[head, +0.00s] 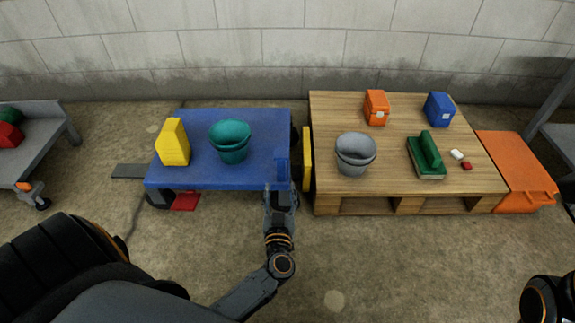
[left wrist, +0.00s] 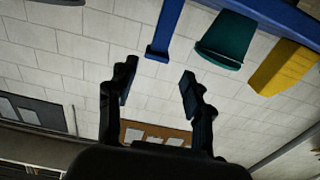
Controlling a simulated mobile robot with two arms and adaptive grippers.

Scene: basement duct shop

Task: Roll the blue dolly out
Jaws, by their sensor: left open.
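The blue dolly (head: 265,135) stands by the back wall, left of the wooden pallet. Its deck carries a yellow jug (head: 173,143) and teal stacked buckets (head: 231,142). An upright blue post (head: 282,168) is at its front right corner. My left gripper (head: 281,186) is at that corner, open and empty. In the left wrist view a blue bar (left wrist: 167,28) ends just beyond the open fingertips (left wrist: 157,77), with a teal bucket (left wrist: 226,40) and the yellow jug (left wrist: 283,67) to its right. Contact with the post cannot be told. My right gripper is out of view.
The wooden pallet (head: 400,180) stands close right of the dolly, with a yellow upright piece (head: 307,158) between. An orange case (head: 520,175) is beyond it. A red item (head: 186,202) lies at the dolly's front left. A grey cart (head: 35,150) stands left. Front floor is clear.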

